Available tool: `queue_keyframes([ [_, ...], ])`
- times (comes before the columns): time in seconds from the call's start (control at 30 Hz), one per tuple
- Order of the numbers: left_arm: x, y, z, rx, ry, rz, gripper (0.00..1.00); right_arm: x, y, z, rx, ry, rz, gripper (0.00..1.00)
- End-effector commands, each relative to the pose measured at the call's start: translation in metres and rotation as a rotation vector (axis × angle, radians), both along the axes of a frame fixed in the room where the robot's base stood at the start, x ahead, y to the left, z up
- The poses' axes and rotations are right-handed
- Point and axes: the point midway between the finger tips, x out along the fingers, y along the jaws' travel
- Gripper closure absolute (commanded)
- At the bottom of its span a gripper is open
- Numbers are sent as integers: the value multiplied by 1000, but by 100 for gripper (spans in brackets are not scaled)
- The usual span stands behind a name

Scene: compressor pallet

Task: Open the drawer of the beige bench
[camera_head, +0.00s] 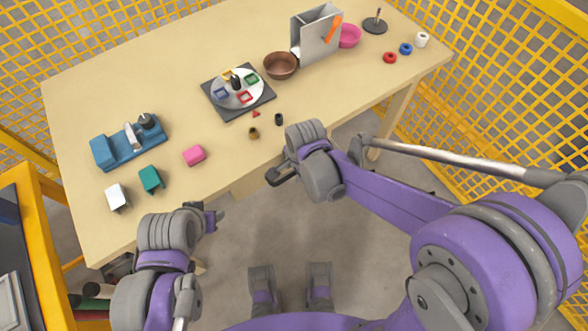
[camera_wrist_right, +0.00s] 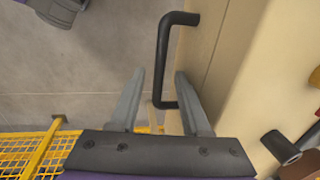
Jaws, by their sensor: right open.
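The beige bench (camera_head: 240,55) fills the upper middle of the head view. Part of its drawer (camera_head: 246,186) shows below the front edge. In the right wrist view, the drawer's black bar handle (camera_wrist_right: 164,55) stands out from the beige drawer front (camera_wrist_right: 215,50). My right gripper (camera_wrist_right: 160,78) is open, with one finger on each side of the handle's lower part; contact cannot be told. In the head view, my right gripper (camera_head: 281,175) is at the bench's front edge and hides the handle. My left gripper (camera_head: 212,217) is left of it, its jaws unclear.
A dark board with a round plate (camera_head: 238,90), a blue device (camera_head: 130,143), a pink block (camera_head: 194,155), a brown bowl (camera_head: 281,65) and a metal holder (camera_head: 316,38) stand on the bench. Yellow mesh fencing (camera_head: 480,75) surrounds it. Grey floor (camera_head: 265,235) is open in front.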

Motion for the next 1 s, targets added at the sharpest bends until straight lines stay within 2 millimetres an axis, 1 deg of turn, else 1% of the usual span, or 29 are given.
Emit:
queue_keyframes([
  [0.17, 0, 0, 0, 0, 0, 0, 50, 0, 0, 0, 0, 0, 0, 53],
  [0.2, 0, 0, 0, 0, 0, 0, 50, 0, 0, 0, 0, 0, 0, 56],
  [0.27, 0, 0, 0, 0, 0, 0, 50, 0, 0, 0, 0, 0, 0, 67],
  [0.3, 0, 0, 0, 0, 0, 0, 50, 0, 0, 0, 0, 0, 0, 74],
  [0.43, 0, 0, 0, 0, 0, 0, 50, 0, 0, 0, 0, 0, 0, 98],
  [0.47, 0, 0, 0, 0, 0, 0, 50, 0, 0, 0, 0, 0, 0, 100],
  [1.0, 0, 0, 0, 0, 0, 0, 50, 0, 0, 1, 1, -1, 0, 100],
])
